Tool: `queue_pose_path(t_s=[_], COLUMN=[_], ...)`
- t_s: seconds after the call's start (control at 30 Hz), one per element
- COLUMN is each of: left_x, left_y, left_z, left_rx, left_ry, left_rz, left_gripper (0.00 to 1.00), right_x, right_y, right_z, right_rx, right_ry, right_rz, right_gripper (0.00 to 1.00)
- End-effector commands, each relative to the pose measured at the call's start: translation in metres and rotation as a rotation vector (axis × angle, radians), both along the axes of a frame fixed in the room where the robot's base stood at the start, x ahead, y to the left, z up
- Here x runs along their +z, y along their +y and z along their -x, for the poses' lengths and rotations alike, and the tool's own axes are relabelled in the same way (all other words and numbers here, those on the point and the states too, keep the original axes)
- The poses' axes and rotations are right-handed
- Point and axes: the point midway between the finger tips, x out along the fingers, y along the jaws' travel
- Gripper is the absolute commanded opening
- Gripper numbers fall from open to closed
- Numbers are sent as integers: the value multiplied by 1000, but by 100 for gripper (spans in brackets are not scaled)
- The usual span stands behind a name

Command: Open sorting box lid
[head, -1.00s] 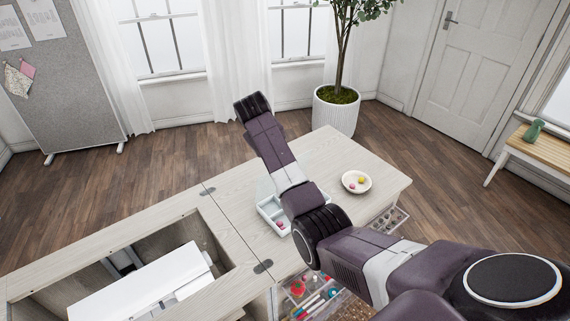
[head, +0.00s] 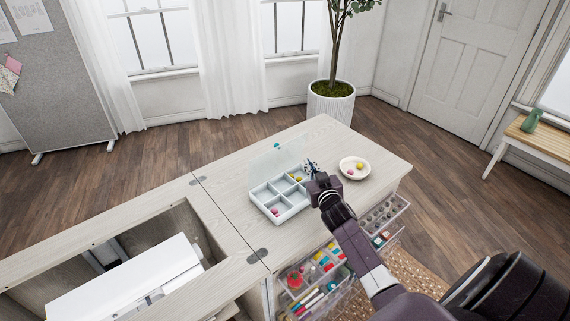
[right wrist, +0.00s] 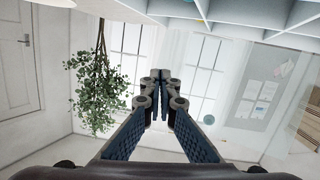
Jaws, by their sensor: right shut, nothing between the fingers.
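The pale blue sorting box (head: 256,203) sits on the wooden cabinet top, with small pink and yellow balls in some compartments. Its clear lid (head: 270,162) stands raised along the far side, with a teal knob (head: 277,145) at its upper edge. In the right wrist view the box (right wrist: 232,27) appears upside down at the top, and the knob (right wrist: 209,119) shows right of the fingers. My right gripper (head: 311,165) is above the box's right end, shut and empty; its fingertips (right wrist: 160,76) are apart from the knob. My left gripper is out of view.
A cream bowl (head: 346,174) with a pink and a yellow ball stands right of the box. Open clear drawers (head: 312,272) with sewing supplies stick out below the front edge. A recess with a white machine (head: 125,283) lies left. The cabinet top left of the box is bare.

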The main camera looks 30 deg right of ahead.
Motion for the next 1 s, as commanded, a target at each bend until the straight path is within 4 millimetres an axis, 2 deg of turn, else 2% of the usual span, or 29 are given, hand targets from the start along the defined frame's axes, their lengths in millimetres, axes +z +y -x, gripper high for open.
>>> queue_pose_path(t_s=[0.03,0.2,0.4,0.53,0.63,0.73,1.0], left_x=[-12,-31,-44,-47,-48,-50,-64], left_y=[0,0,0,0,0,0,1], left_z=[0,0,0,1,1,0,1], left_rx=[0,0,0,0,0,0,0], left_ry=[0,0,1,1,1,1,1], left_rz=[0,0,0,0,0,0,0], left_gripper=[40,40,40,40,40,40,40], right_x=[-8,1,11,15,18,20,30], right_y=[0,18,47,57,60,62,66], right_z=[11,47,87,100,100,90,38], right_rx=[36,208,396,460,477,479,476], right_ry=[-51,-237,-362,-396,-404,-406,-407], right_rz=[3,-19,-58,-73,-77,-76,-75], right_gripper=[0,0,0,0,0,0,0])
